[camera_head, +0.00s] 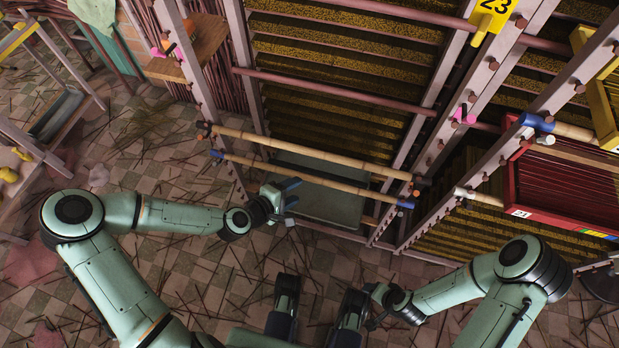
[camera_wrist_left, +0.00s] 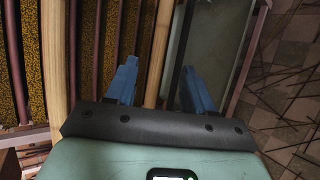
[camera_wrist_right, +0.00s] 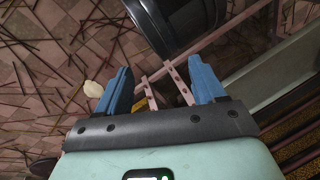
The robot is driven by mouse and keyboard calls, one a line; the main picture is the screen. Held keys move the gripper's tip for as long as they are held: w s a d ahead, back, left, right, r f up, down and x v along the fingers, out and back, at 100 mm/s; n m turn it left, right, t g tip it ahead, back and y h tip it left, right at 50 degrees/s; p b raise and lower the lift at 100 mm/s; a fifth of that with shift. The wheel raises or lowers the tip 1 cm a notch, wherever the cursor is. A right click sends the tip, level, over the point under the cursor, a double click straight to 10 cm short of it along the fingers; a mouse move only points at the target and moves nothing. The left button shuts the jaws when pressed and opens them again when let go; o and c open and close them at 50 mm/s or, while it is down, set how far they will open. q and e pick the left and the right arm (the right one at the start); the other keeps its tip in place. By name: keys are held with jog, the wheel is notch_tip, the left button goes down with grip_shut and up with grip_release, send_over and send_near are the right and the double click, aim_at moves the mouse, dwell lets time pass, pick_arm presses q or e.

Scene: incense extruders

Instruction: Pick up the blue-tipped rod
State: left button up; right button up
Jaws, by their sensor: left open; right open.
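The blue-tipped rod (camera_head: 300,176) is a long tan bamboo pole with a blue cap at each end, lying across the front of the rack. A similar dark-tipped rod (camera_head: 310,151) runs above it. My left gripper (camera_head: 294,192) is open, just below the middle of the blue-tipped rod. In the left wrist view its blue fingers (camera_wrist_left: 160,82) are apart, and a tan rod (camera_wrist_left: 156,62) appears between them, apparently the blue-tipped one; its ends are out of that view. My right gripper (camera_wrist_right: 160,80) is open and empty, low and away from the rods.
The pink rack (camera_head: 330,86) holds shelves of brown sticks. A grey tray (camera_head: 325,205) lies under the rods. A red crate (camera_head: 516,190) and another blue-ended rod (camera_head: 560,128) are at right. Loose sticks litter the tiled floor (camera_head: 185,265).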

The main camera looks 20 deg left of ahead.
aim_at(313, 181)
pick_arm(q)
jog(key=b+x, duration=0.2)
jog(key=x, duration=0.4)
jog(key=shift+d+f+b, duration=0.1)
jog(key=shift+b, duration=0.2)
jog(key=shift+w+d+f, duration=0.2)
jog(key=shift+w, duration=0.2)
jog(key=shift+w+d+f, duration=0.15)
jog(key=shift+w, duration=0.2)
grip_shut()
pick_arm(e)
jog(key=shift+h, duration=0.3)
jog(key=f, duration=0.1)
jog(key=d+f, duration=0.1)
jog(key=f, duration=0.1)
jog(key=w+d+f, duration=0.1)
jog(key=shift+w+d+f, duration=0.1)
jog(key=shift+f, duration=0.25)
